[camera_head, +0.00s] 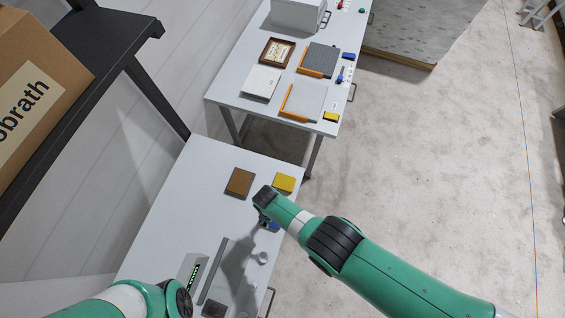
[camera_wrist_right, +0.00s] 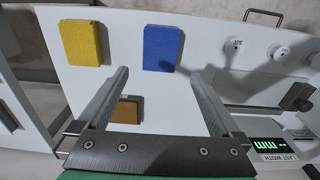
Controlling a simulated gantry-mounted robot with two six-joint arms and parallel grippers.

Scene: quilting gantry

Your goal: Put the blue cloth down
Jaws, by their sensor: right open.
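The blue cloth (camera_wrist_right: 163,47) is a flat, folded rectangle lying on the white table beyond my right fingertips, apart from them as far as I can tell. In the head view only a little of it (camera_head: 272,226) shows beside my right wrist. My right gripper (camera_wrist_right: 162,78) is open, with nothing held between its fingers.
A yellow cloth (camera_head: 285,183) and a brown block (camera_head: 240,182) lie at the far end of the near table (camera_head: 190,190). A long grey bar (camera_head: 213,272) and a display (camera_head: 193,272) are nearer. Small white round pieces (camera_wrist_right: 233,46) sit beside the blue cloth.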

